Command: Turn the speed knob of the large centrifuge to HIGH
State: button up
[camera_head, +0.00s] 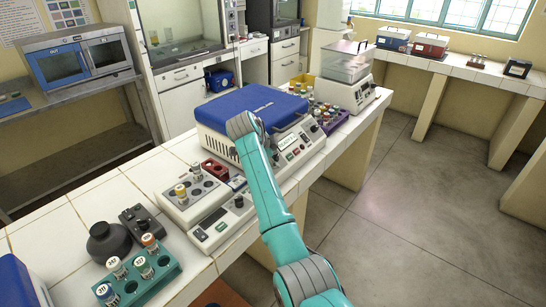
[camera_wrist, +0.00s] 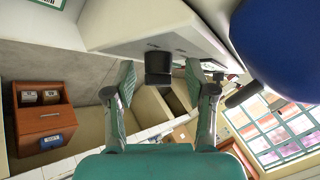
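The large centrifuge (camera_head: 250,103) stands on the tiled bench in the head view, with its blue lid closed. Its sloped front panel (camera_head: 300,148) carries a small display and dark knobs; their markings are too small to read. My arm reaches across the front of the machine, and my gripper is mostly hidden there behind my own links. In the wrist view my gripper (camera_wrist: 160,76) is open, its two fingers apart. A black knob (camera_wrist: 158,67) on a pale panel (camera_wrist: 140,22) shows between the fingertips, with visible gaps on both sides.
A smaller device with capped tubes (camera_head: 193,190), a green tube rack (camera_head: 140,276) and a dark round bottle (camera_head: 106,242) stand left of my arm. A purple rack (camera_head: 328,118) and a clear-lidded device (camera_head: 346,75) stand beyond the centrifuge. The floor at right is clear.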

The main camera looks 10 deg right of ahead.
jog(key=v, duration=1.2)
